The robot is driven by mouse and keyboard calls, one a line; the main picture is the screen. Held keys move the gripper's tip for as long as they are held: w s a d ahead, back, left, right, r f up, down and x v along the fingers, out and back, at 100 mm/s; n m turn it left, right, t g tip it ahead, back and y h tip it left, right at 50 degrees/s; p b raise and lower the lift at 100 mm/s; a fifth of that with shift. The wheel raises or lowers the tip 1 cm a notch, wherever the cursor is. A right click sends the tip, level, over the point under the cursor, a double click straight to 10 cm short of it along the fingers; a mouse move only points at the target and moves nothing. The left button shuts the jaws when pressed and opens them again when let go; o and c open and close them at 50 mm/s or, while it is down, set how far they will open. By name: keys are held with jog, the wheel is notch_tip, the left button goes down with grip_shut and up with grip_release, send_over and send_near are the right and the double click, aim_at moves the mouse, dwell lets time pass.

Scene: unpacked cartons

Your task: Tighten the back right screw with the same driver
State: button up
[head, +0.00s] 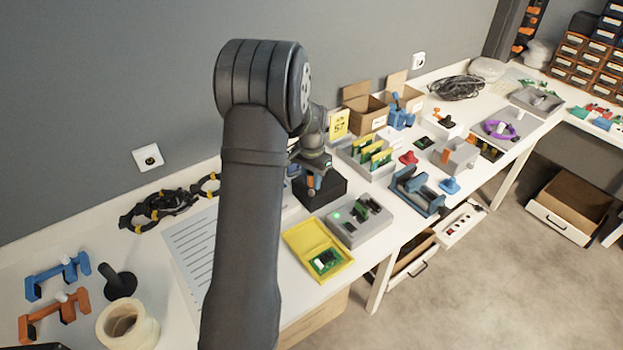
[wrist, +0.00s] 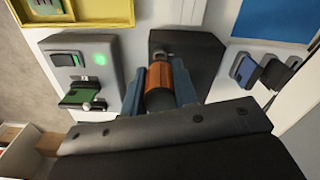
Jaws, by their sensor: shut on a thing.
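My gripper (head: 311,184) is shut on the driver, whose copper-orange handle (wrist: 159,77) shows between the two blue-grey fingers in the wrist view. In the head view the gripper is at the black block (head: 326,191). The block also shows beyond the fingers in the wrist view (wrist: 200,52). I cannot tell whether the driver's tip is in the block or above it. The grey fixture (head: 345,234) with a lit green lamp and a green board stands right of the gripper; in the wrist view it is at the left (wrist: 105,85). The back right screw cannot be made out.
A grey rack (head: 350,152) of upright yellow-green boards and a blue cradle (head: 432,203) stand to the right. Black cables (head: 160,205) lie at the back left. A printed sheet (head: 192,245) lies flat at left.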

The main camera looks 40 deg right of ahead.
jog(key=shift+r, duration=0.1)
jog(key=shift+r, duration=2.15)
